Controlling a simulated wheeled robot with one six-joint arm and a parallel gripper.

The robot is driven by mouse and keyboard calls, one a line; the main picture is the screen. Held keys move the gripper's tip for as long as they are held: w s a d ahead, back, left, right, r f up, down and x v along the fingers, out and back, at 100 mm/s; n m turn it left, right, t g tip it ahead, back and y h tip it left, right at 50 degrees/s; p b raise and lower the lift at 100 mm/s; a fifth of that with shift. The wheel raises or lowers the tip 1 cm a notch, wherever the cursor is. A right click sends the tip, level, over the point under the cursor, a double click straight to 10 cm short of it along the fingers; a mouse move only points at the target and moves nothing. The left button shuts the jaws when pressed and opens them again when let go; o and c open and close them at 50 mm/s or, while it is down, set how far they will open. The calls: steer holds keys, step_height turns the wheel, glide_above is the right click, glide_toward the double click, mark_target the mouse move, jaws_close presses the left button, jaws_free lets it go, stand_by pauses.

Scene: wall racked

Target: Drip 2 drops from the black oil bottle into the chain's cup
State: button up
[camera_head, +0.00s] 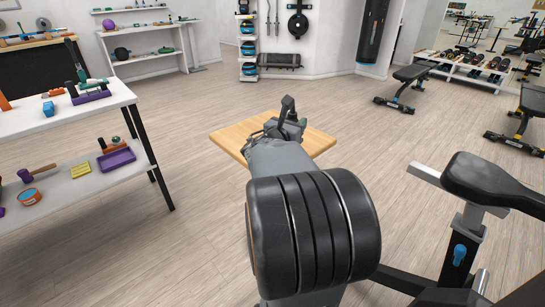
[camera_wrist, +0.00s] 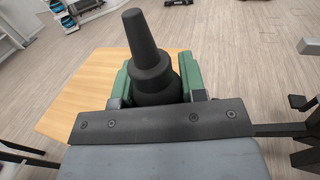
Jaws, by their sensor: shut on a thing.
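The black oil bottle (camera_wrist: 142,45) has a tapered nozzle and shows in the wrist view between the green fingers of my gripper (camera_wrist: 156,85). My gripper is shut around its body, and the nozzle points up in that picture. In the head view my gripper (camera_head: 288,115) is at the far end of my arm, over the wooden table, and mostly hidden by it. I cannot make out the chain or its cup in either view.
A small wooden table (camera_head: 232,138) lies beneath my gripper, its visible top bare. A white shelf unit (camera_head: 115,97) with tools stands at left. An exercise bench (camera_head: 490,180) is close on the right. Open floor (camera_head: 190,125) lies between the shelf and the table.

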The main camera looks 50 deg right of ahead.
steer(key=w+d+f+b, duration=0.1)
steer(key=w+f, duration=0.2)
steer(key=w, duration=0.1)
steer(key=w+d+f, duration=0.2)
steer(key=w+f, duration=0.1)
steer(key=w, duration=0.1)
steer(key=w+d+f+b, duration=0.1)
steer(key=w+d+f, duration=0.1)
steer(key=w+f, duration=0.1)
steer(key=shift+w+d+b, duration=0.2)
steer(key=shift+w+b, duration=0.15)
steer(key=shift+w, duration=0.2)
steer(key=shift+w+d+f, duration=0.15)
steer(key=shift+w+f, duration=0.15)
steer(key=shift+f, duration=0.15)
steer(key=shift+f+b, duration=0.5)
steer(key=shift+f, duration=0.8)
steer(key=shift+f+b, duration=0.3)
steer(key=shift+b, duration=0.05)
steer(key=o, duration=1)
steer(key=shift+c, duration=0.2)
steer(key=shift+r, duration=0.1)
